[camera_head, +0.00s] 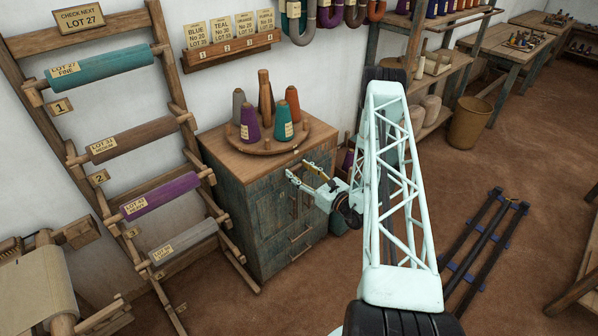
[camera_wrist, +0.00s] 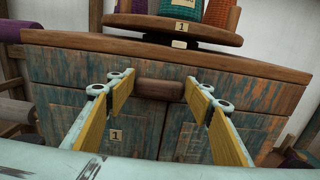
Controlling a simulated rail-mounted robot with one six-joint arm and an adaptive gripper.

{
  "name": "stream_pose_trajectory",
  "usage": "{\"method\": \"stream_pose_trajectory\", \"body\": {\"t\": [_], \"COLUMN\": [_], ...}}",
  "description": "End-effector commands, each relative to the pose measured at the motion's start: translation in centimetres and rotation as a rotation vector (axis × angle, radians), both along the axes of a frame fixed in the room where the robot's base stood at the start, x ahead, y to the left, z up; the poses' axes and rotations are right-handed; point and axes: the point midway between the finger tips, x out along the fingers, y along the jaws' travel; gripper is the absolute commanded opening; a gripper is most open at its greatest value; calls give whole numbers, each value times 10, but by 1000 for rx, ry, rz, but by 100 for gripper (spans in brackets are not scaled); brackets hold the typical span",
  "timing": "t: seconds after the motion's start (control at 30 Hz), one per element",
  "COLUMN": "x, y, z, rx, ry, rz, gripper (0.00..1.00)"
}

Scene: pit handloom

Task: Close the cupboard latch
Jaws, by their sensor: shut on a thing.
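The cupboard (camera_head: 262,215) is a worn blue-green wooden cabinet with a brown top, at the middle of the head view. In the wrist view its front (camera_wrist: 70,70) fills the picture, with two doors below an upper panel. A brown wooden latch bar (camera_wrist: 160,90) lies level across the top of the door seam. My gripper (camera_head: 299,168) is at the cupboard's upper front. The latch is too small to make out in the head view.
A round wooden tray (camera_head: 262,146) with several thread cones stands on the cupboard top, just above my gripper. A ladder rack with cloth rolls (camera_head: 160,194) stands at the left. A shelf (camera_head: 440,80) and a basket (camera_head: 469,122) are at the right. Dark rails (camera_head: 485,240) lie on the floor.

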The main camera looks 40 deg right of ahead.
Motion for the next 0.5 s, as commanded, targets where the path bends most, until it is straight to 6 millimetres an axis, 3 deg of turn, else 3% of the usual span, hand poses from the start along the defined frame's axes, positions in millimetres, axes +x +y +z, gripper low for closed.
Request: {"method": "stream_pose_trajectory", "body": {"t": [0.5], "x": [0], "y": [1], "z": [-3], "rx": [-91], "ry": [-1], "rz": [0], "gripper": [37]}}
